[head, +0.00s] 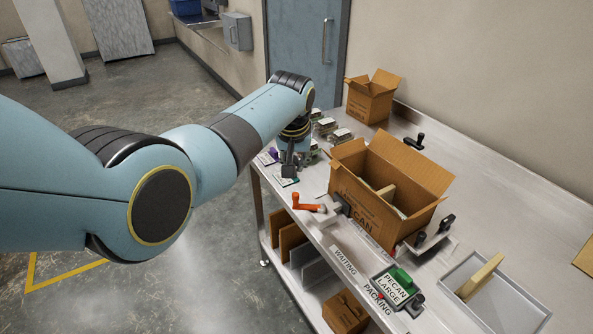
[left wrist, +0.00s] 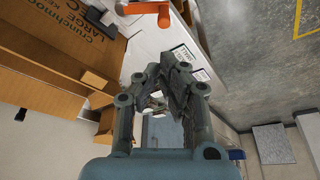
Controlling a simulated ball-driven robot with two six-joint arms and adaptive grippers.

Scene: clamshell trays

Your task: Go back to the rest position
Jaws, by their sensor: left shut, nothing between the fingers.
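My left gripper (head: 288,168) points down over the far left end of the steel table (head: 480,180), beside several small clamshell trays (head: 341,135). Its fingers are shut and empty; they also show shut in the left wrist view (left wrist: 165,92). My left arm reaches across the picture from the left edge. A white and green label card (head: 286,182) lies just below the gripper, and whether they touch cannot be told. My right gripper is in neither view.
An open cardboard carton (head: 365,205) with a divider stands mid-table, near an orange-handled clamp (head: 308,205). A smaller carton (head: 370,100) stands behind. A grey tray (head: 510,305) and a green-topped device (head: 400,277) are at the front right. Open floor (head: 215,290) lies left of the table.

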